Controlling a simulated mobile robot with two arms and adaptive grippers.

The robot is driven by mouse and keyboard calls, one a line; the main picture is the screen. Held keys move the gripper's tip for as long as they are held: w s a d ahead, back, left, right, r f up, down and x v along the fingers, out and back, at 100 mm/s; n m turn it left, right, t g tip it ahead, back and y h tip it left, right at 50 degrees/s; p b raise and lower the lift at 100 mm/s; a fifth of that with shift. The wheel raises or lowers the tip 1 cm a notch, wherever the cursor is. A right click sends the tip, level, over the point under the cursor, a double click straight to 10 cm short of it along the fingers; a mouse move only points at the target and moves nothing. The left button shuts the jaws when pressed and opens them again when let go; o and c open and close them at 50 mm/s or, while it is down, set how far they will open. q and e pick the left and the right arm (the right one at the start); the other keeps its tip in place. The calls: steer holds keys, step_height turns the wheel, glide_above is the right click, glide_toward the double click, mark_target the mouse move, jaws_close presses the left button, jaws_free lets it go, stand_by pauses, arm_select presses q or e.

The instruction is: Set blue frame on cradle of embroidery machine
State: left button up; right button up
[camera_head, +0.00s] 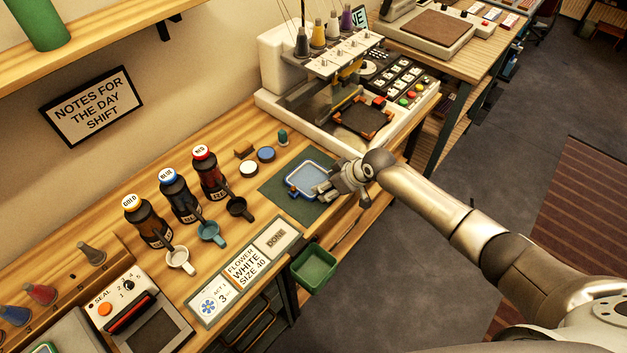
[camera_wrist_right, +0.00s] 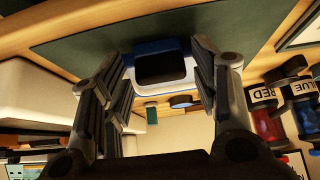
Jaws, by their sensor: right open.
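The blue frame (camera_head: 303,181), a rounded blue and white hoop, lies on the dark green mat (camera_head: 270,191) in the head view. In the right wrist view the blue frame (camera_wrist_right: 160,46) shows between the tips of my right gripper (camera_wrist_right: 163,62), its middle dark. The two fingers stand apart on either side of it; I cannot tell whether they touch it. In the head view my right gripper (camera_head: 322,190) is at the frame's right edge and hides part of it. The embroidery machine (camera_head: 275,62) stands farther back, with an orange-cornered cradle (camera_head: 362,118) at its front. My left gripper is out of view.
A blue-lidded tin (camera_head: 266,153), a white tin (camera_head: 249,168) and a small teal spool (camera_head: 283,137) stand behind the mat. Capped bottles (camera_head: 210,175) and cups (camera_head: 211,232) are to the left. A green bin (camera_head: 314,268) hangs at the table's front edge.

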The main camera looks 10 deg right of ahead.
steer(key=shift+c, duration=0.4)
steer(key=c, duration=0.7)
steer(key=shift+r+p, duration=2.35)
steer(key=shift+r, duration=0.25)
steer(key=shift+c, duration=0.2)
